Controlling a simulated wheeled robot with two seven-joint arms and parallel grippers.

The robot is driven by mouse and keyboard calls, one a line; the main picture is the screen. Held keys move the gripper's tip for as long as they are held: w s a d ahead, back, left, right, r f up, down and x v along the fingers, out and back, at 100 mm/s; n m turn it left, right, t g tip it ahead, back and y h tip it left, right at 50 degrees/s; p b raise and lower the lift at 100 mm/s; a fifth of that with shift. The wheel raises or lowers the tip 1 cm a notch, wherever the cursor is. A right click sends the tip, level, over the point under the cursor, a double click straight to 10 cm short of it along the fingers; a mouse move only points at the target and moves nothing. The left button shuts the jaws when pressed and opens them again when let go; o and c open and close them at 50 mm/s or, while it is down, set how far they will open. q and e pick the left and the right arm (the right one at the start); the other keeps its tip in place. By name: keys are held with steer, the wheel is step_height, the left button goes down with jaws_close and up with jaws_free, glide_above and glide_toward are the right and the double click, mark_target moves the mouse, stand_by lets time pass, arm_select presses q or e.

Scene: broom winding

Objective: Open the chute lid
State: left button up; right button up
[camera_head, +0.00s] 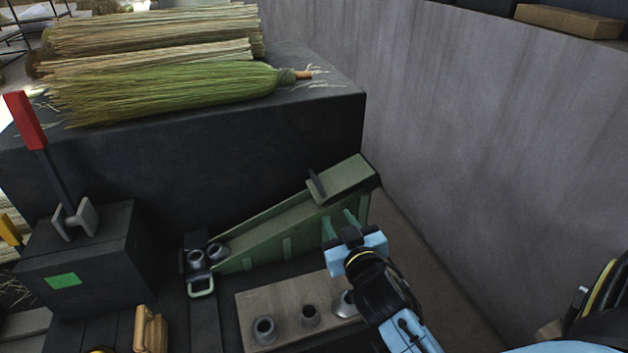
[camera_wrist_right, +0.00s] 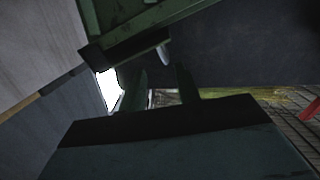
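The green chute (camera_head: 270,232) slopes down from upper right to lower left in the head view. Its lid (camera_head: 345,178) lies over the upper end, apparently closed, with a short dark handle (camera_head: 317,187) at its left edge. My right gripper (camera_head: 341,224) is just below the lid, in front of the chute's side, with its two fingers apart and nothing between them. In the right wrist view the fingers (camera_wrist_right: 160,90) are also apart. The chute's green underside or side (camera_wrist_right: 140,20) shows above them there, with a small grey tab (camera_wrist_right: 163,52) close by. My left gripper is not in view.
Metal ferrules (camera_head: 207,252) sit at the chute's low end. A wooden board (camera_head: 285,300) with several ferrules stands in front. A red-handled lever (camera_head: 28,120) is on a dark box at left. Brooms (camera_head: 170,90) lie on the dark block behind. A grey wall (camera_head: 480,150) bounds the right.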

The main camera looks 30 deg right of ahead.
mark_target(314, 175)
steer(key=shift+n+t+y, duration=0.3)
steer(key=shift+t, duration=0.4)
steer(key=x, duration=0.5)
steer(key=r+x, duration=0.1)
steer(key=x, duration=0.8)
steer(key=shift+w+a+r, duration=0.1)
steer(key=shift+w+r, duration=0.1)
steer(key=shift+w, duration=0.1)
jaws_close()
